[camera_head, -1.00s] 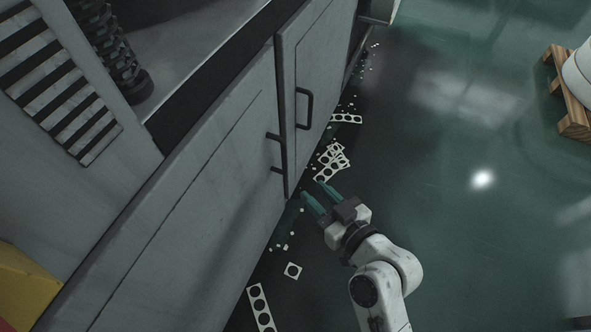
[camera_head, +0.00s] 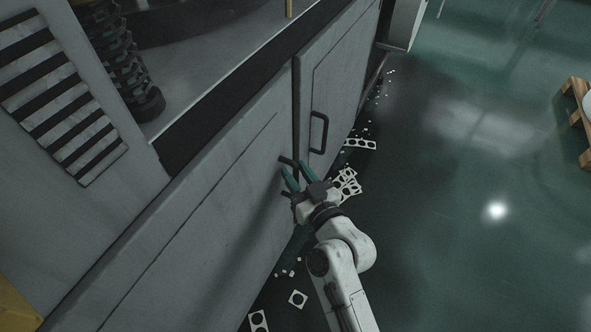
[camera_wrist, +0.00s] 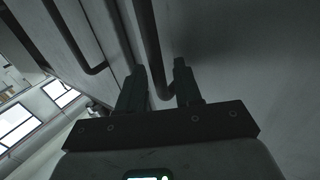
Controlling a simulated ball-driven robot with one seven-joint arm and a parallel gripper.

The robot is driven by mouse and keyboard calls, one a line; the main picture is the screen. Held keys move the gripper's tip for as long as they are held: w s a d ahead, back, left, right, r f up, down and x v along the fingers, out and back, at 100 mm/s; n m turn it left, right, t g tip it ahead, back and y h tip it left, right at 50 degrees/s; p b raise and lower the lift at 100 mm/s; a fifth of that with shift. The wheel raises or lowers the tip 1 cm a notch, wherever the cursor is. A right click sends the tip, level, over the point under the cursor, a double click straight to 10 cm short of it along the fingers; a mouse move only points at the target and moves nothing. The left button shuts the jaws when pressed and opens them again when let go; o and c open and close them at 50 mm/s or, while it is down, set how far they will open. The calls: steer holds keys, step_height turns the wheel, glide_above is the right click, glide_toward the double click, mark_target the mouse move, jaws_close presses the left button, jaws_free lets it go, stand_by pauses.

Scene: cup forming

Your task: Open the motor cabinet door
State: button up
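The grey cabinet has two door panels, a left one (camera_head: 190,215) and a right one (camera_head: 345,75), which look shut. The right panel has a dark bar handle (camera_head: 319,132). The left panel's dark handle (camera_head: 286,160) is mostly hidden behind my gripper (camera_head: 296,169). My gripper has teal fingers, spread apart, at the left handle. In the wrist view a dark handle bar (camera_wrist: 151,45) runs between the two open fingertips (camera_wrist: 161,68); I cannot tell whether they touch it. The other handle (camera_wrist: 88,50) is further left there.
Punched metal scraps (camera_head: 347,184) and small bits lie on the green floor along the cabinet base. A wooden pallet (camera_head: 579,120) stands at the far right. The floor (camera_head: 470,240) between the scraps and the pallet is clear.

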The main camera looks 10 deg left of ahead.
steer(key=shift+w+a, duration=0.25)
steer(key=shift+w, duration=0.1)
jaws_close()
stand_by(0.4)
